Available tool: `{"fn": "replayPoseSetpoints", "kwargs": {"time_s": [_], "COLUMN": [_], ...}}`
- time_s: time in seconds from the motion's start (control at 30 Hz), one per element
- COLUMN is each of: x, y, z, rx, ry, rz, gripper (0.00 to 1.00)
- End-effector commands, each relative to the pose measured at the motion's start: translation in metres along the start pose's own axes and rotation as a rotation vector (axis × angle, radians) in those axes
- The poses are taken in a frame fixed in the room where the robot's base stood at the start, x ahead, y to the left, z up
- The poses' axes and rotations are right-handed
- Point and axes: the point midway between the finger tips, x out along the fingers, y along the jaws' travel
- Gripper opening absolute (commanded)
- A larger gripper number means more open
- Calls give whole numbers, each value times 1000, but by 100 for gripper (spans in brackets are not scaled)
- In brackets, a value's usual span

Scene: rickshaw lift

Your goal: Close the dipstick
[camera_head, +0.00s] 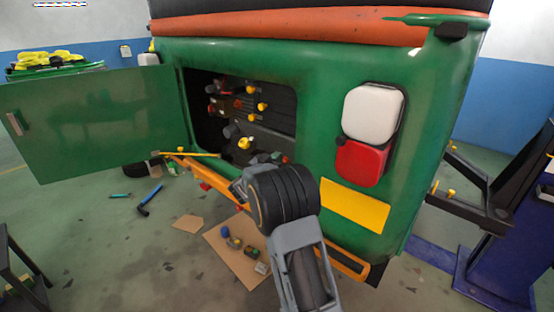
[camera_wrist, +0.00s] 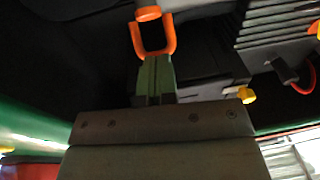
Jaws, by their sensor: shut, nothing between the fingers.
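An orange loop-shaped handle (camera_wrist: 137,40), which looks like the dipstick's, shows at the top middle of the wrist view, with a short orange collar (camera_wrist: 148,13) above it. My gripper (camera_wrist: 156,65) is shut and empty. Its narrow fingers point up at the loop, and their tips look close to its lower end. I cannot tell whether they touch it. In the head view my wrist is in front of the open engine bay (camera_head: 275,130), and the fingers are mostly hidden. I cannot make out the dipstick for certain there.
The green engine door (camera_head: 90,115) stands open at the left of the bay. The bay holds several orange and yellow caps (camera_head: 245,143). An orange bumper bar (camera_head: 190,170) runs below. Tools (camera_head: 150,198) and cardboard (camera_head: 225,262) lie on the floor.

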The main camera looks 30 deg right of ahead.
Motion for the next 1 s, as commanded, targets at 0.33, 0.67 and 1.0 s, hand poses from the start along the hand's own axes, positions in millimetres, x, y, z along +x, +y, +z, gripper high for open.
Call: {"fn": "replayPoseSetpoints", "kwargs": {"time_s": [0.33,0.67,1.0], "x": [-37,-100,-124], "y": [-1,-2,-2], "z": [-27,-28,-28], "rx": [-1,1,0], "ry": [1,2,2], "rz": [6,3,6], "gripper": [0,0,0]}}
